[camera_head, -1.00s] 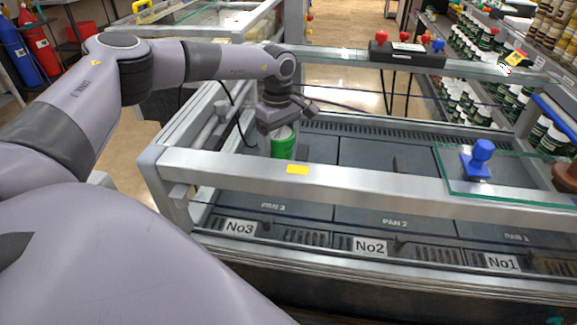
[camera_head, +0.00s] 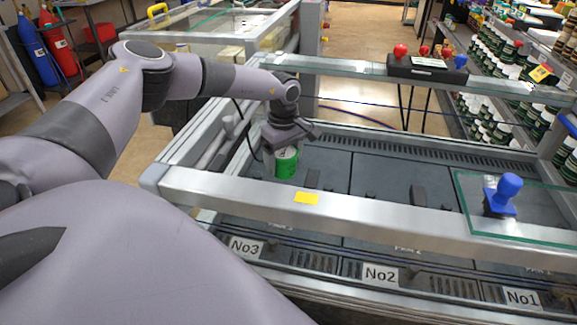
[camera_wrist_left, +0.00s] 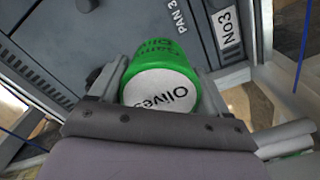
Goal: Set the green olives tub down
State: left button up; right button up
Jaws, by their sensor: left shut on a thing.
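The green olives tub (camera_head: 286,163) is a green cylinder with a white lid marked "Olives". It also shows in the left wrist view (camera_wrist_left: 161,88), between the two fingers. My left gripper (camera_head: 284,148) is shut on it from above, inside the case over the left, No3 end. The tub looks upright in the head view. I cannot tell whether its base touches the dark pan covers below. My right gripper is not in view.
The case's metal front rail (camera_head: 400,214) with a yellow tag runs in front of the tub. Dark pan covers (camera_head: 375,172) spread to the right, with upright handles. A glass pane with a blue knob (camera_head: 502,194) lies at the right. Jar shelves stand beyond.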

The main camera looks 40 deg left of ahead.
aim_at(284, 172)
pick_arm(q)
notch_tip(284, 172, down, 16)
jog(key=shift+f, duration=0.25)
dwell(0.4)
jog(key=shift+f, duration=0.15)
jog(key=o, duration=1.2)
notch_tip(284, 172, up, 12)
jog(key=shift+r, duration=0.2)
